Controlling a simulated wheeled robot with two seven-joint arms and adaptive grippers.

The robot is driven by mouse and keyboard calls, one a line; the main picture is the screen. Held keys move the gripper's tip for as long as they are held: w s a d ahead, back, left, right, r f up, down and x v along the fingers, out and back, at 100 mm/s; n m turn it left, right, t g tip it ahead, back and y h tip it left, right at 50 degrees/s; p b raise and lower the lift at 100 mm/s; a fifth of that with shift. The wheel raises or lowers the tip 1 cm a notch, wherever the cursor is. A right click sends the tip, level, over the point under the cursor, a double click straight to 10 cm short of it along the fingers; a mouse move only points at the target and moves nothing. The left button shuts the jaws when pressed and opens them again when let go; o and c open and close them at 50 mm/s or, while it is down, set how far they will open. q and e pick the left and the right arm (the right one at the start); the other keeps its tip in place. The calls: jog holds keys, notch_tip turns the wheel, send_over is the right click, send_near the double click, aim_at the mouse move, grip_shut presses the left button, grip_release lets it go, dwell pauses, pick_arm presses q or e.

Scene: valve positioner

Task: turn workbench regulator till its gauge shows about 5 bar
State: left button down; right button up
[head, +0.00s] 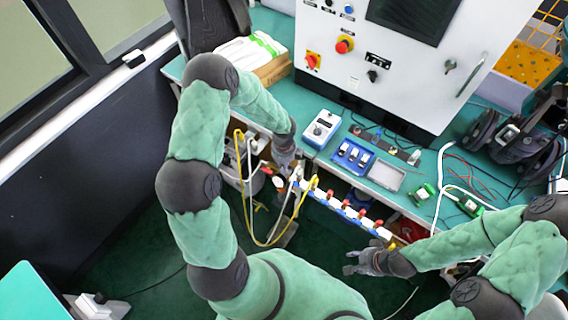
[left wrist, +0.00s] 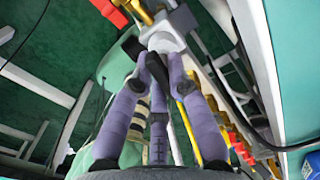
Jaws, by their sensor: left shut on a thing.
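My left gripper (head: 287,160) is at the front edge of the workbench (head: 330,165), by the left end of a rail with red handles (head: 345,207). In the left wrist view its purple-grey fingers (left wrist: 157,65) close together under a light grey metal fitting (left wrist: 163,38), which looks like the regulator body. They are shut on its lower part, mostly hidden by the fingers.
A yellow hose (head: 245,195) hangs in a loop below the left gripper. A white control cabinet (head: 400,60) stands behind. The green floor in front is mostly free.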

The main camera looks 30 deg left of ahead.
pick_arm(q)
jog(key=c, duration=1.2)
grip_release()
notch_tip(320, 180, up, 12)
jog(key=shift+s+f, duration=0.1)
